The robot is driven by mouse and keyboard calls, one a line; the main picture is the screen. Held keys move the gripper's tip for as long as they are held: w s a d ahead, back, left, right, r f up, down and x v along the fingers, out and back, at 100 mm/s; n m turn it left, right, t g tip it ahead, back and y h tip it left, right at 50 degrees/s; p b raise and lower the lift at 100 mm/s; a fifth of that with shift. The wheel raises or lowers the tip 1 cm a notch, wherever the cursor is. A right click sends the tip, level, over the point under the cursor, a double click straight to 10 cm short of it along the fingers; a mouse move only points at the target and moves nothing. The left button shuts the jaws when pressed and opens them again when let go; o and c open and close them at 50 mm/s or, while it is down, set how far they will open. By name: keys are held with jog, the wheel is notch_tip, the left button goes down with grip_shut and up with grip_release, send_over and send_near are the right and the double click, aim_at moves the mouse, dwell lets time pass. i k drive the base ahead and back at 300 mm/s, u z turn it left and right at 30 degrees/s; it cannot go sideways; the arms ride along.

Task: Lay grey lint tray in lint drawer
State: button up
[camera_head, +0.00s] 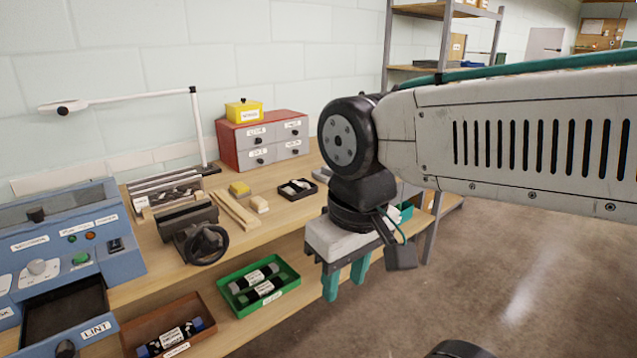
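The lint drawer (82,332), with a blue front labelled LINT, is pulled out of the blue machine at the lower left. Its dark inside looks empty. I cannot clearly pick out the grey lint tray. A grey piece (408,189) shows partly behind my arm at the bench's right end, but I cannot tell what it is. My gripper (346,284) hangs over the front right of the bench, well to the right of the drawer. Its two teal fingers point down, apart, with nothing seen between them.
A green tray (228,301) and a brown tray (206,345) with dark bobbins lie on the lower shelf. A handwheel device (207,244), a small dark tray (311,193) and a red drawer cabinet (230,147) stand on the bench. Free floor lies right.

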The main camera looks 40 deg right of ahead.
aim_at(69, 320)
jog(key=z, duration=0.55)
jog(key=i, duration=0.45)
jog(key=z, duration=0.8)
jog(key=i, duration=1.45)
jog(key=u, duration=0.7)
